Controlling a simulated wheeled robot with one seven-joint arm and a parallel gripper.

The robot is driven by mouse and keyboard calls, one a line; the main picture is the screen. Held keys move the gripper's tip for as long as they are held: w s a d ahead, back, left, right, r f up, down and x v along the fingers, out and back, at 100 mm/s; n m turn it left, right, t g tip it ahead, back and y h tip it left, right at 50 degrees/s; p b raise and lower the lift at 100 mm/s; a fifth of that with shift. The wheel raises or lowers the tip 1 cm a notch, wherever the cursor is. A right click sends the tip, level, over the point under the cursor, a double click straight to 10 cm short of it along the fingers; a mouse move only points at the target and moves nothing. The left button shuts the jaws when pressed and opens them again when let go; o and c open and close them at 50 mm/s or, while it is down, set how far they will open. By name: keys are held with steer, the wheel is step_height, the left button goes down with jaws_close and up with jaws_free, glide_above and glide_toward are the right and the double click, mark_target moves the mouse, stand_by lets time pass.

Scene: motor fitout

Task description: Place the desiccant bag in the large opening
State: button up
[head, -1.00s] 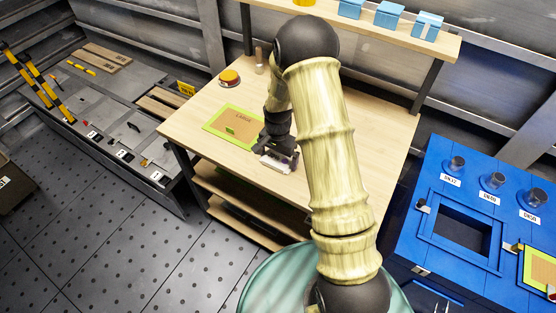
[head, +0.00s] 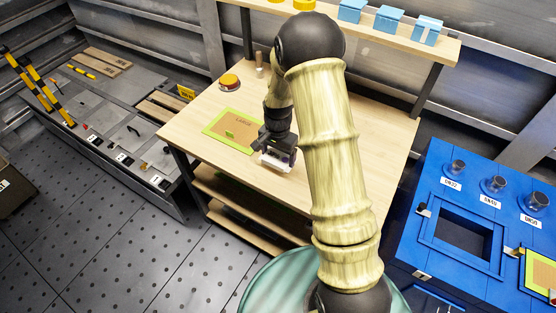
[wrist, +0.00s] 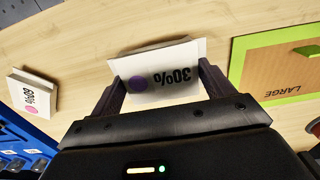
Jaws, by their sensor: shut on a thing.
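My gripper (head: 277,158) is over the wooden bench. In the wrist view its two fingers (wrist: 160,78) are shut on the sides of a white desiccant bag (wrist: 170,68) marked 30% with a purple dot. In the head view only a pale strip of this bag (head: 275,164) shows below the gripper. I cannot tell its exact height above the bench. A second white bag (wrist: 33,92), marked 60%, lies to the left in the wrist view. A dark square opening (head: 464,234) with a raised rim is in the blue cabinet (head: 420,232) at right.
A green-edged panel marked LARGE (head: 233,129) lies on the bench (head: 362,136), beside my gripper. A similar panel (head: 541,275) is on the cabinet at far right. Capped round ports (head: 494,185) line the cabinet's back. An orange-topped button (head: 229,81) stands behind. Blue boxes (head: 388,16) sit on the shelf.

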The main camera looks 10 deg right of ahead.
mark_target(278, 156)
step_height(278, 156, up, 7)
steer(key=shift+r, duration=0.1)
stand_by(0.7)
